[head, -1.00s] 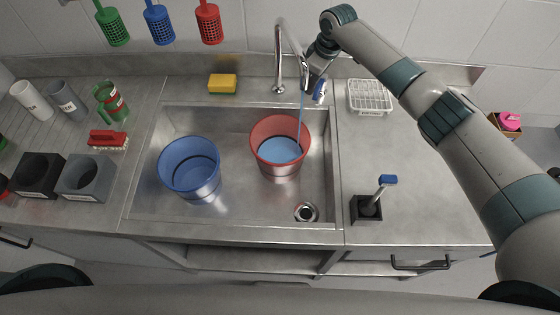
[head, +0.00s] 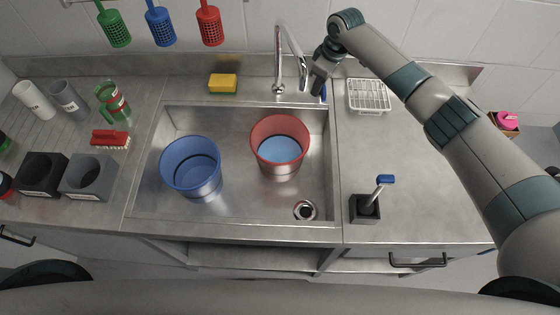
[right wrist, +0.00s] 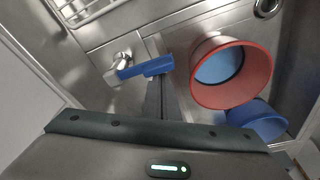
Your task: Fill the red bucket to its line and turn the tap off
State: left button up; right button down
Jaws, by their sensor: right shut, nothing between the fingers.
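The red bucket (head: 281,125) stands upright in the sink under the tap spout (head: 303,82). Light blue water (head: 279,150) lies inside it, its edge at or close to the dark line around the inner wall. No stream falls from the spout. The tap's blue lever (head: 323,92) is mostly hidden by my right gripper (head: 316,90) in the head view. In the right wrist view the blue lever (right wrist: 145,68) lies across the tips of my right gripper (right wrist: 155,90), which is shut and empty; contact is unclear. My left gripper is not in view.
A blue bucket (head: 190,158) stands left of the red one in the sink (head: 240,205). A drain (head: 305,210) is at front right. A blue-handled tool in a dark block (head: 365,208), a wire rack (head: 369,97) and a yellow sponge (head: 223,83) sit around the sink.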

jog(key=shift+a, duration=0.1)
jog(key=shift+w+a, duration=0.2)
jog(key=shift+a, duration=0.4)
jog(key=a+p+v, duration=0.1)
jog(key=p+v, duration=0.2)
jog(key=v, duration=0.4)
jog(key=shift+w, duration=0.35)
dwell(0.4)
jog(key=shift+a, duration=0.1)
dwell(0.5)
